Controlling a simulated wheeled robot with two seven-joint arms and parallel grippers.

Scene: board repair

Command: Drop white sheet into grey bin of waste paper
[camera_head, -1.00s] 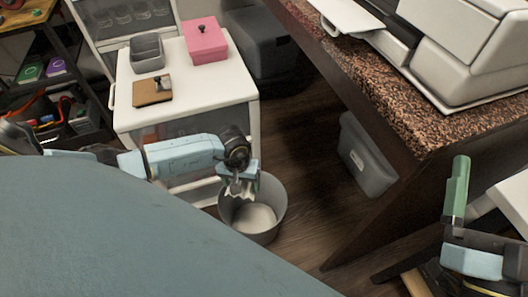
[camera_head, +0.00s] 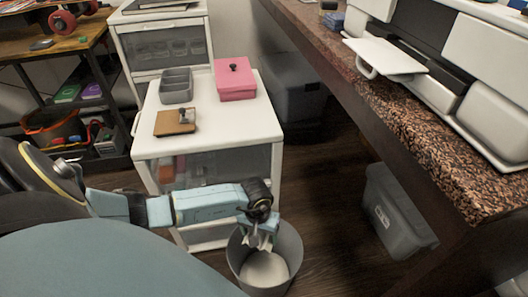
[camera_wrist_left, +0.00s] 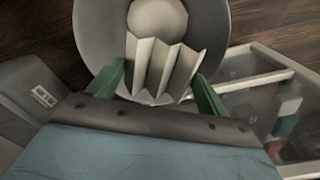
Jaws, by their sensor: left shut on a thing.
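The white sheet (camera_wrist_left: 163,68), folded in pleats, is between the green fingers of my left gripper (camera_wrist_left: 158,82) in the left wrist view. In the head view the sheet (camera_head: 262,243) hangs under my left gripper (camera_head: 260,236), which is shut on it. A round grey bin (camera_head: 292,246) stands on the floor directly below; its rim (camera_wrist_left: 88,35) also shows behind the sheet in the wrist view. The sheet appears over the bin's opening. A pale round patch (camera_head: 264,268) shows at the bottom of the bin. My right gripper is not in view.
A white drawer cart (camera_head: 212,143) beside the bin carries a pink box (camera_head: 235,82), a grey divided tray (camera_head: 175,92) and a brown board (camera_head: 174,122). A grey lidded box (camera_head: 395,215) stands under the speckled counter (camera_head: 400,115). Dark floor lies between.

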